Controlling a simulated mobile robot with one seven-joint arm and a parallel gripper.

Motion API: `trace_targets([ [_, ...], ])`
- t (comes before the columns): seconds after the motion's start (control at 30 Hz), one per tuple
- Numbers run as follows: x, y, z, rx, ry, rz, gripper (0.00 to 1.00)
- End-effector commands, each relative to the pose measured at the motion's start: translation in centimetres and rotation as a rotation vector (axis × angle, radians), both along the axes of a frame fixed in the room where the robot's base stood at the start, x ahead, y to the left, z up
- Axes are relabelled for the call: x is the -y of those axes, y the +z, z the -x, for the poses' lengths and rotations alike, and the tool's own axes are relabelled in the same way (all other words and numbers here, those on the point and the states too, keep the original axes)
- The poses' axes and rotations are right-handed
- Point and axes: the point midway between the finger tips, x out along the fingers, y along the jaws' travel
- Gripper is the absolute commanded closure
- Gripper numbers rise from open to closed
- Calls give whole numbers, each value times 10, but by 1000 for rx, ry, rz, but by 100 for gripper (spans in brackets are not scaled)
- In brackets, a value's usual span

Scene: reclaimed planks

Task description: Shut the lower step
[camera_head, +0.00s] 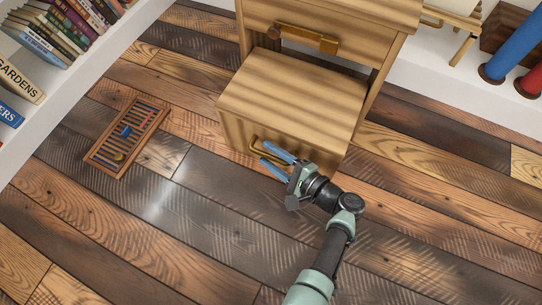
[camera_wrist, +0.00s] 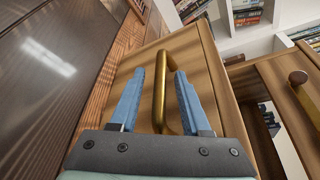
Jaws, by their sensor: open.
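The lower step (camera_head: 292,95) is a light striped wooden block with a flat top, standing out in front of the wooden cabinet (camera_head: 345,12). Its front face (camera_wrist: 205,75) carries a brass bar handle (camera_wrist: 160,90), seen in the head view (camera_head: 256,146) low on the front. My gripper (camera_head: 263,151) is at this handle with its blue fingers apart. In the wrist view the handle lies between the two fingers (camera_wrist: 159,72), with a gap visible on each side. Whether a finger touches the step's face I cannot tell.
A brass bar with a round wooden knob (camera_head: 274,32) is on the cabinet above the step. A white bookshelf (camera_head: 85,75) stands at left. Blue and red cylinders (camera_head: 515,45) stand at right.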

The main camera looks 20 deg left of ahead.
Motion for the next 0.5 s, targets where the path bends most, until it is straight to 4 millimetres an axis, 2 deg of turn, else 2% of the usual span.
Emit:
trace_targets([
  [0.23,-1,0,0,0,0,0,53],
  [0.5,0,0,0,0,0,0,100],
])
